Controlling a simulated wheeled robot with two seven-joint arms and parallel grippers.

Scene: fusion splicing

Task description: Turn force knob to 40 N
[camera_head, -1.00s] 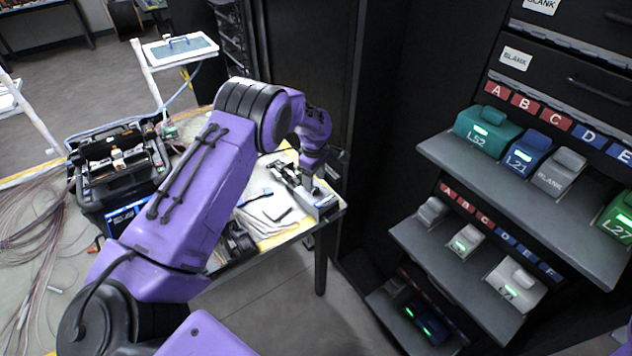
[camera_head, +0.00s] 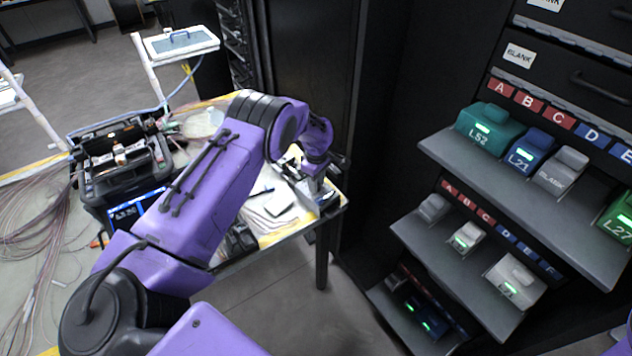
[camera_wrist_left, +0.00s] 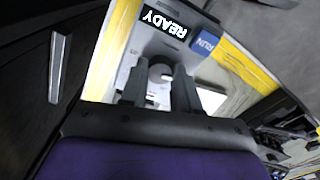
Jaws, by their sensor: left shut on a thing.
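A light grey device (camera_wrist_left: 180,42) with a lit READY display (camera_wrist_left: 166,22) and a blue RUN button (camera_wrist_left: 205,42) shows in the left wrist view. A round grey knob (camera_wrist_left: 160,72) on it sits between the two dark fingers of my left gripper (camera_wrist_left: 159,90). The gripper is shut on the knob, and the fingers hide its sides. No force reading is legible. In the head view my left gripper (camera_head: 318,178) is at the table's right end, and its wrist hides most of the device. My right gripper is not in view.
A black splicer case (camera_head: 125,170) stands on the table left of my arm. A shelf rack (camera_head: 520,190) with coloured labelled boxes stands at the right. Papers and a white pad (camera_head: 279,201) lie near the device. A dark cabinet (camera_head: 385,100) is close behind the gripper.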

